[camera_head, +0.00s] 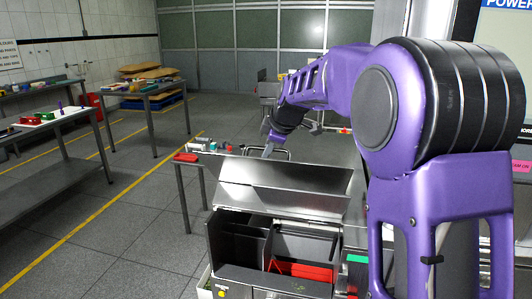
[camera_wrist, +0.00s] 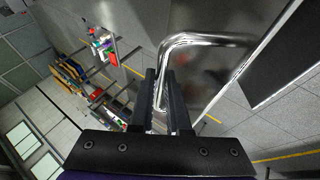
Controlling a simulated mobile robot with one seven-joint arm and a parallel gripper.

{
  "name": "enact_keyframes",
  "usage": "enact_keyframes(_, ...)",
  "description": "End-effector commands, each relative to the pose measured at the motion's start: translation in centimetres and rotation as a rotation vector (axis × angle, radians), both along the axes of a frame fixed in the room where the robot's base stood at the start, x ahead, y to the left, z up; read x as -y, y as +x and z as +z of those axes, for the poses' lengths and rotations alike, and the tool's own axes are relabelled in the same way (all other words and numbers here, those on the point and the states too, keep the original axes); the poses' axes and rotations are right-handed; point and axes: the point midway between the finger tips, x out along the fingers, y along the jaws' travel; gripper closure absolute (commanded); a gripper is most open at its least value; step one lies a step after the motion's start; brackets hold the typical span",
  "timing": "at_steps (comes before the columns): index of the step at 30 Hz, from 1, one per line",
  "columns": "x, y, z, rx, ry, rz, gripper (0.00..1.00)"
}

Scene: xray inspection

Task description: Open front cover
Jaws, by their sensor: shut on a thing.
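The front cover (camera_head: 285,174) is a grey metal panel on the inspection machine, raised and tilted above an open bay. Its bent metal handle (camera_wrist: 205,40) shows bright in the wrist view, running down between my fingers. My gripper (camera_wrist: 165,78) is shut on this handle. In the head view my gripper (camera_head: 269,150) is small and partly hidden, at the top edge of the cover. The cover's grey face (camera_wrist: 120,22) also fills the upper middle of the wrist view.
The open bay (camera_head: 240,238) below the cover has dark dividers and a red piece (camera_head: 300,270) inside. A side table (camera_head: 195,157) with small coloured items stands just behind the machine. Workbenches (camera_head: 50,125) line the left. The floor (camera_head: 130,225) between is clear.

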Motion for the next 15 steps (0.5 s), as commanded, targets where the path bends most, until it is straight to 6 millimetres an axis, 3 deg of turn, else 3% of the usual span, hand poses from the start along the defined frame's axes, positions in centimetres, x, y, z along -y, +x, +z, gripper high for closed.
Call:
enact_keyframes(11,0.07,0.15,0.06,0.002,0.0,-0.001,1.0)
enact_keyframes(12,0.06,0.14,0.06,0.002,0.0,-0.001,0.83)
enact_keyframes(15,0.05,0.13,0.06,0.001,0.0,0.0,0.65)
